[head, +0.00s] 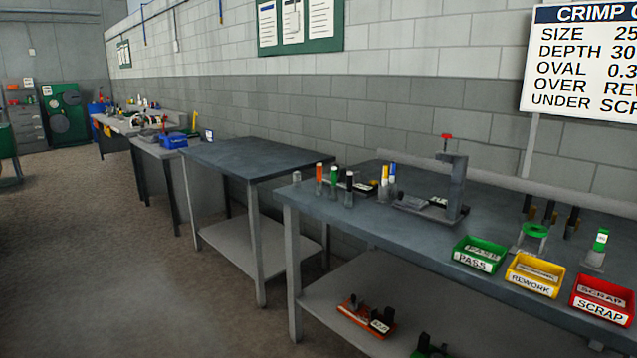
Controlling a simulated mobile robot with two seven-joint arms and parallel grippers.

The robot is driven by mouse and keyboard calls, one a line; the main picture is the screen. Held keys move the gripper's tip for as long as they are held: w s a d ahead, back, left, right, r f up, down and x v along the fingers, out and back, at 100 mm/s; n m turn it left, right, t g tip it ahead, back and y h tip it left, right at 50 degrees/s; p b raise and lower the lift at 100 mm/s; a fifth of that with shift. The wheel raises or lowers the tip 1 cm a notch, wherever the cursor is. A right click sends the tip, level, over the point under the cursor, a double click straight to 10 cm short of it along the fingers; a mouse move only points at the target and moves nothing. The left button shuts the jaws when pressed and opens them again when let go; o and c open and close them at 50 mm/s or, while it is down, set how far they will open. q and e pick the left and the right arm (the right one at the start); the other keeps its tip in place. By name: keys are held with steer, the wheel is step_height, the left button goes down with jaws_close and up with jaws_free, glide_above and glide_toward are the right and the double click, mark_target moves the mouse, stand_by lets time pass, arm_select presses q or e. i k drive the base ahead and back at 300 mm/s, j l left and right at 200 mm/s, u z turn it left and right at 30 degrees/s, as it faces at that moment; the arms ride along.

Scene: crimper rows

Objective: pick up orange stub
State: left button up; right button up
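The orange stub (319,173) stands upright near the left end of the nearest blue-grey workbench (345,217). Its upper part is orange and its lower part is grey. A green-topped stub (334,175) and a black-topped stub (349,179) stand just to its right. Neither of my grippers shows in the head view.
A grey press with a red knob (447,136) stands mid-bench. Green PASS (479,262), yellow REWORK (533,284) and red SCRAP (602,309) bins line the front edge. An orange fixture (367,317) sits on the lower shelf. Floor at left is clear.

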mark_target(320, 192)
steer(key=i+j+z, duration=0.25)
steer(key=i+j, duration=1.35)
